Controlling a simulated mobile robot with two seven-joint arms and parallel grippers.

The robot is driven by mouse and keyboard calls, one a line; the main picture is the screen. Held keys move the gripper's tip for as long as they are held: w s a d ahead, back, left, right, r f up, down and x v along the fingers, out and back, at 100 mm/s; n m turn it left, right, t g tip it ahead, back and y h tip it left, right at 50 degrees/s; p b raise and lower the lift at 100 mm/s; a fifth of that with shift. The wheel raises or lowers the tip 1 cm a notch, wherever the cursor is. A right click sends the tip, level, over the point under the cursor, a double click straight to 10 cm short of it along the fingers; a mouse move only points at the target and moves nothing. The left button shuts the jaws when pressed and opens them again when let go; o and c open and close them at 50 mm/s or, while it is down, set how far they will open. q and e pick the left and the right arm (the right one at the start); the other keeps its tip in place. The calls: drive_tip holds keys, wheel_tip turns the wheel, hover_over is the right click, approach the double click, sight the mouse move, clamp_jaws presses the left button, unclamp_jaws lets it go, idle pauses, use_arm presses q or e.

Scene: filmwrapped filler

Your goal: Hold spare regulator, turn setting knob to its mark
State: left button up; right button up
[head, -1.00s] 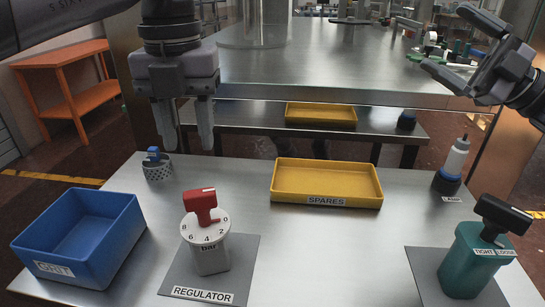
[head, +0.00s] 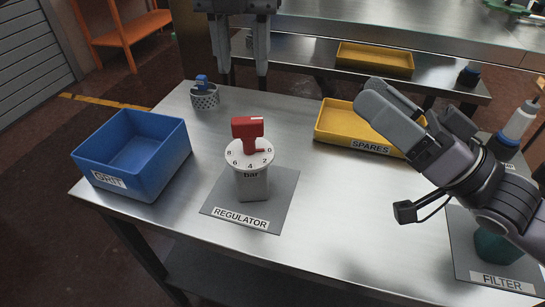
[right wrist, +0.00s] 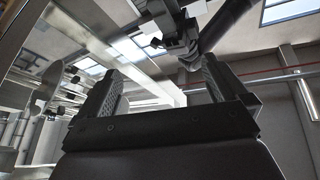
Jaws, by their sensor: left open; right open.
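The regulator (head: 252,186) stands upright on a grey mat labelled REGULATOR. It has a pale body, a white dial numbered 0 to 8 marked bar, and a red setting knob (head: 247,129) with a white line on top. Which number the line indicates is unclear. My left gripper (head: 243,72) is open and empty, pointing down above the table's far edge, behind the regulator and apart from it. My right gripper (head: 385,95) is open, in front of the yellow SPARES tray (head: 335,139) in the picture, hiding its right part. The right wrist view shows its spread fingers (right wrist: 160,78) with nothing between them.
A blue GRIT bin (head: 130,157) stands at the left. A perforated cup (head: 205,98) with a blue item is at the back left. A teal filter (head: 497,247), mostly hidden by my right arm, and a bottle (head: 520,122) are at the right. The front middle is clear.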

drive_tip(key=w+a+f+t+h, duration=0.1)
drive_tip(key=w+a+f+h, duration=0.1)
drive_tip(key=a+f+h, duration=0.55)
drive_tip(key=m+h, duration=0.1)
drive_tip(key=h, duration=0.1)
approach(252, 152)
drive_tip(key=x, duration=0.4)
drive_tip(key=shift+t, duration=0.5)
drive_tip(key=shift+x, duration=3.45)
drive_tip(key=shift+f, duration=0.15)
drive_tip(key=shift+s, duration=0.1)
drive_tip(key=c, duration=1.2)
drive_tip(key=o, duration=0.7)
drive_tip(key=c, duration=0.4)
